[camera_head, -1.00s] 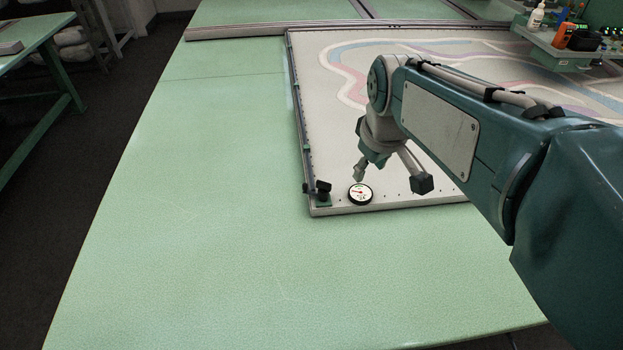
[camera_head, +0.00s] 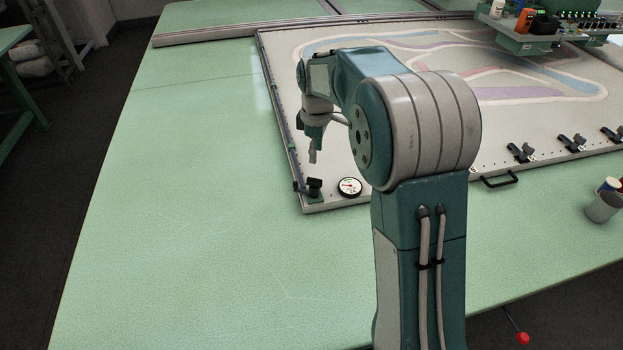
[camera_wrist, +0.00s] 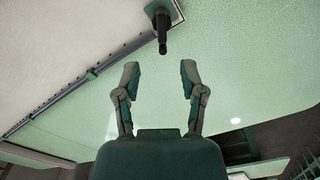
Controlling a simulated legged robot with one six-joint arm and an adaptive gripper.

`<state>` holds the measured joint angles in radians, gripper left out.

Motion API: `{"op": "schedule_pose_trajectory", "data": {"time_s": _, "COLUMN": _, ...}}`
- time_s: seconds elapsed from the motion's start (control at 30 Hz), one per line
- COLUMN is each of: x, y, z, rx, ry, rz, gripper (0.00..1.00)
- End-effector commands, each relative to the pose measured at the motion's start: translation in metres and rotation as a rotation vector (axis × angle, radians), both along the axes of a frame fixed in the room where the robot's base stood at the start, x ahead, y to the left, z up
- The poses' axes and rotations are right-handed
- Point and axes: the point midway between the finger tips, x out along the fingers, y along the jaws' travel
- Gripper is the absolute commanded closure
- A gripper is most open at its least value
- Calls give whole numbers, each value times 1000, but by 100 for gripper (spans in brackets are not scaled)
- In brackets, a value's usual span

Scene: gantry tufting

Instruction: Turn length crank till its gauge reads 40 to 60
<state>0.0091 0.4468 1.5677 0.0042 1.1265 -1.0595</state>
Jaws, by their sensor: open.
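The crank (camera_head: 314,186) is a small black handle on a green base at the near left corner of the white frame. In the wrist view the dark crank handle (camera_wrist: 162,38) stands at the top centre, just ahead of the fingertips. The round gauge (camera_head: 349,187) has a white face, black rim and red needle and sits right of the crank. Its numbers are too small to read. My gripper (camera_head: 314,158) hangs above the crank, pointing down. In the wrist view my gripper (camera_wrist: 160,72) is open and empty, its two fingers apart and not touching the handle.
The white frame (camera_head: 330,203) with its coloured pattern lies on the green table (camera_head: 190,230). Clamps (camera_head: 520,152) and a black pull handle (camera_head: 498,180) line its near edge. A cup (camera_head: 603,207) stands at the right. The table left of the frame is clear.

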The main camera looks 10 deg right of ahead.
Motion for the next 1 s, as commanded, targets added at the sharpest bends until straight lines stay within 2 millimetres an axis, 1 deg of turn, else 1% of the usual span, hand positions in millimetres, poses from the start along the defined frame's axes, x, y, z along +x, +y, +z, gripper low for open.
{"op": "schedule_pose_trajectory", "data": {"time_s": 0.3, "x": -1, "y": 4, "z": -58, "rx": -4, "ry": 5, "rz": 0, "gripper": 47}}
{"op": "schedule_pose_trajectory", "data": {"time_s": 0.4, "x": -1, "y": 4, "z": -75, "rx": -4, "ry": 5, "rz": 0, "gripper": 47}}
{"op": "schedule_pose_trajectory", "data": {"time_s": 0.5, "x": -1, "y": 4, "z": -87, "rx": -4, "ry": 2, "rz": -1, "gripper": 47}}
{"op": "schedule_pose_trajectory", "data": {"time_s": 0.67, "x": -1, "y": 3, "z": -97, "rx": -3, "ry": 1, "rz": -1, "gripper": 47}}
{"op": "schedule_pose_trajectory", "data": {"time_s": 0.9, "x": -1, "y": 4, "z": -98, "rx": -4, "ry": 0, "rz": -1, "gripper": 47}}
{"op": "schedule_pose_trajectory", "data": {"time_s": 0.93, "x": -1, "y": 4, "z": -98, "rx": -4, "ry": 0, "rz": -1, "gripper": 52}}
{"op": "schedule_pose_trajectory", "data": {"time_s": 0.97, "x": -1, "y": 4, "z": -98, "rx": -4, "ry": 0, "rz": -1, "gripper": 65}}
{"op": "schedule_pose_trajectory", "data": {"time_s": 1.0, "x": -1, "y": 4, "z": -98, "rx": -4, "ry": 0, "rz": -1, "gripper": 83}}
